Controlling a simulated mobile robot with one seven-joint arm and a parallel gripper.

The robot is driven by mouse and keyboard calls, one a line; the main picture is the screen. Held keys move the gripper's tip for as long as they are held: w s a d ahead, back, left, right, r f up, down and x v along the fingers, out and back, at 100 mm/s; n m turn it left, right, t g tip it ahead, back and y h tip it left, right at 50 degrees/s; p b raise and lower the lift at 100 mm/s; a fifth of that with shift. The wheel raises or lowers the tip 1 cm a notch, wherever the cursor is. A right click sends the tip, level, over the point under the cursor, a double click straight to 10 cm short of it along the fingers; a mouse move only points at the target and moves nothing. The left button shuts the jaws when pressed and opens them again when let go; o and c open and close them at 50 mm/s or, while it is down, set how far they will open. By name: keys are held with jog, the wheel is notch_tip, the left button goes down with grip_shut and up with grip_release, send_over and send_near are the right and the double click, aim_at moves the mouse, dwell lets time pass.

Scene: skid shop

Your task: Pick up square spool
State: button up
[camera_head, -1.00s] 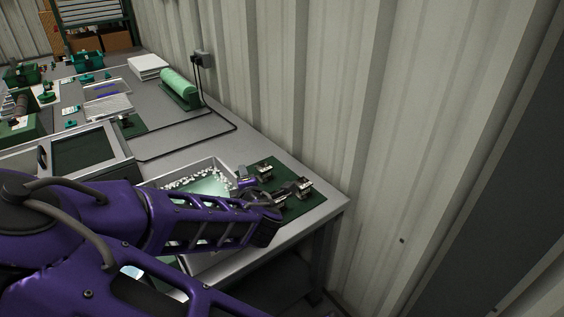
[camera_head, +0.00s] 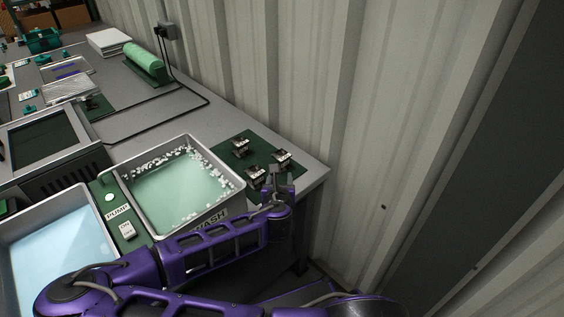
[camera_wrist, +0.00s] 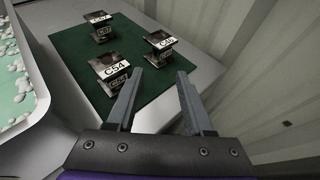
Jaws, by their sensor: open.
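Several dark and metallic spools with square-looking flanges and white labels stand on a green mat (camera_head: 263,150) at the table's right corner. In the wrist view, one spool labelled C54 (camera_wrist: 110,67) is nearest, just left of the left finger. Another spool (camera_wrist: 161,40) stands beyond the fingertips, and a third spool (camera_wrist: 98,20) is at the far left of the mat (camera_wrist: 72,48). I cannot tell which one the task names. My gripper (camera_wrist: 156,74) is open and empty, its fingers over the mat's near edge, apart from the spools. It shows beside the mat in the head view (camera_head: 281,170).
A WASH tray (camera_head: 240,187) with pale green liquid and white bits stands left of the mat. A blue-filled tray (camera_head: 108,262) and a PUMP box (camera_head: 122,232) are further left. A corrugated wall (camera_head: 310,80) runs close along the right. A green roll (camera_head: 145,60) lies at the back.

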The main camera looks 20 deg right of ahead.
aim_at(281, 168)
jog(key=b+x, duration=0.1)
jog(key=x, duration=1.2)
jog(key=shift+a+b, duration=0.1)
jog(key=shift+b, duration=0.2)
grip_shut()
